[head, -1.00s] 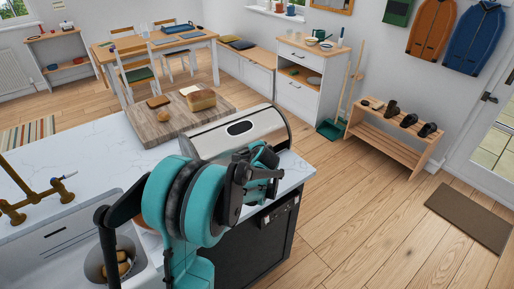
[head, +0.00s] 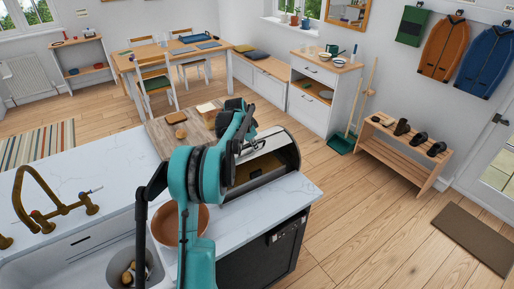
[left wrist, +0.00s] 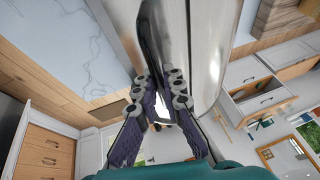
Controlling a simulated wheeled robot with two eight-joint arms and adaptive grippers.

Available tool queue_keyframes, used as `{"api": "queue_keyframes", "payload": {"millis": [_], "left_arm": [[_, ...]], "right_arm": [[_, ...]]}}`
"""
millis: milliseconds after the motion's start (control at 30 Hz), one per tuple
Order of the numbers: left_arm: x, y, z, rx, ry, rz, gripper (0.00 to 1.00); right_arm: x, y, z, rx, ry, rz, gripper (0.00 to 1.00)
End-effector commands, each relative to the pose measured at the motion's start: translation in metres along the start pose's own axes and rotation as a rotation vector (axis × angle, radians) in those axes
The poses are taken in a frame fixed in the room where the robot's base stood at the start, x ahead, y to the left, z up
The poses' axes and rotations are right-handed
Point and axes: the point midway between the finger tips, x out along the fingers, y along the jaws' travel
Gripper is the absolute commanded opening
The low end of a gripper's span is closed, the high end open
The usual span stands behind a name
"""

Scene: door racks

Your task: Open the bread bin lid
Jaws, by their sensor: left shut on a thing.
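The bread bin (head: 291,152) stands on the white counter, with a silver body and dark ends. Its front now shows a dark-edged opening with a brownish inside, and the silver lid (head: 262,142) appears raised above it. My left gripper (head: 248,128) is at the top of the bin, partly hidden by my own arm. In the left wrist view, its fingers (left wrist: 158,84) are shut on the edge of the shiny metal lid (left wrist: 205,45). My right gripper is not in view.
A wooden board (head: 165,136) with bread lies behind my arm, beside the bin. A terracotta bowl (head: 190,221) stands near the sink (head: 70,262). The counter's right edge (head: 300,198) has open floor beyond it.

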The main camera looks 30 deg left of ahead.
Motion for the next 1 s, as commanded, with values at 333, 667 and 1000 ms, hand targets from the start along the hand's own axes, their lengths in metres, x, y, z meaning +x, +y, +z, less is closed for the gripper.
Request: {"api": "queue_keyframes", "payload": {"millis": [333,667,1000], "left_arm": [[-0.0001,-0.0132,0.0010,0.000,-0.002,-0.004,0.00],[0.0002,-0.0135,0.0013,0.000,-0.002,-0.005,0.00],[0.0001,-0.0130,0.0008,0.000,-0.002,-0.004,0.29]], "right_arm": [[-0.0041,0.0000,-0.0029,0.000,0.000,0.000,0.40],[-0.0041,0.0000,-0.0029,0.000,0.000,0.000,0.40],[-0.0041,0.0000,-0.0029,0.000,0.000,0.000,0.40]]}}
